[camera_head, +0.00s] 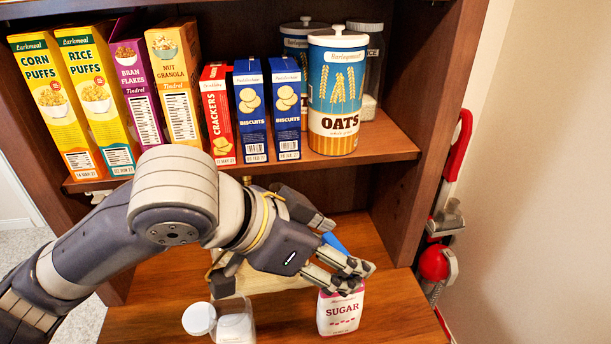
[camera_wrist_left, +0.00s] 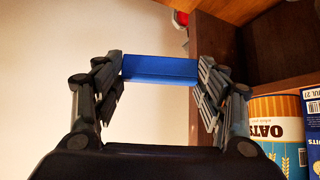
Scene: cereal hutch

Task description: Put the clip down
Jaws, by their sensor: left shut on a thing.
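The blue clip (camera_head: 335,243) shows partly between the fingers of my left gripper (camera_head: 343,251) in the head view. In the left wrist view the clip (camera_wrist_left: 160,69) spans the gap between the two fingers (camera_wrist_left: 160,82), which are shut on it. The gripper holds the clip above the lower wooden surface, just above and behind the white and pink sugar bag (camera_head: 340,312). The fingers hide part of the clip and overlap the top of the bag in the head view. My right gripper is in neither view.
A pale wooden board or box (camera_head: 268,280) lies behind, partly hidden by my arm. Cereal boxes, biscuits and an oats canister (camera_head: 337,90) fill the upper shelf (camera_head: 385,145).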

